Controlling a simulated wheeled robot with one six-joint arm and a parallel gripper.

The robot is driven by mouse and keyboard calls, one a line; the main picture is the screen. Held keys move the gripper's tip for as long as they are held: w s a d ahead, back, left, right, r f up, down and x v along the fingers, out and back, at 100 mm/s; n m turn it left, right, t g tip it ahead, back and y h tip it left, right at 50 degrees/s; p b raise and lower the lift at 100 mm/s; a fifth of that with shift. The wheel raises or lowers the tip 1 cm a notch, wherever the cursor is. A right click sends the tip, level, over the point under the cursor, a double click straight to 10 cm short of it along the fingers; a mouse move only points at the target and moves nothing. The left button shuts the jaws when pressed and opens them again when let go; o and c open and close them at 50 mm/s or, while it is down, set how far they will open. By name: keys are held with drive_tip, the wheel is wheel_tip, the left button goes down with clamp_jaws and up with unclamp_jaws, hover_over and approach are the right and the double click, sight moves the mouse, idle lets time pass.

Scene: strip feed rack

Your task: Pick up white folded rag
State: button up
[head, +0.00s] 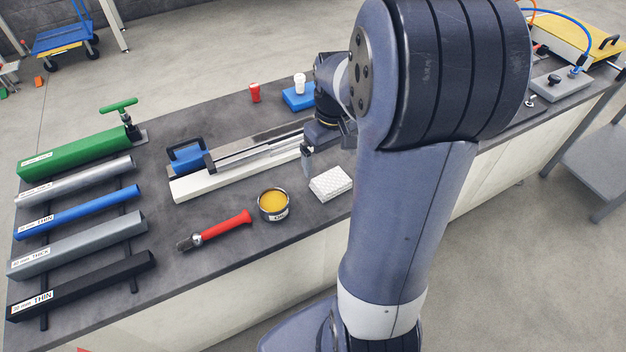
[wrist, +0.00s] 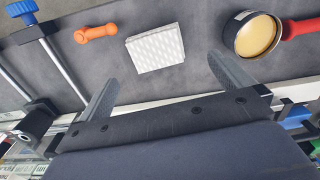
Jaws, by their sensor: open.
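The white folded rag (head: 331,184) is a pale, dimpled rectangular block lying flat on the dark bench top, near its front edge. In the wrist view the rag (wrist: 155,47) lies just beyond my gripper (wrist: 163,69), within the span between its two grey fingers. My gripper is open with nothing between the fingers. In the head view my gripper's visible finger (head: 308,152) is above and behind the rag; the rest is partly hidden by my arm.
A tin of yellow paste (head: 273,203) and a red-handled tool (head: 222,230) lie left of the rag. A long white rail with a blue clamp (head: 188,158) runs behind it. Labelled bars lie far left.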

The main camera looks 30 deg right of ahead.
sight(331, 181)
drive_tip(key=f, duration=0.8)
drive_tip(key=shift+w+d+f, duration=0.15)
drive_tip(key=shift+d+f, duration=0.1)
drive_tip(key=shift+f, duration=0.15)
drive_tip(key=c, duration=0.9)
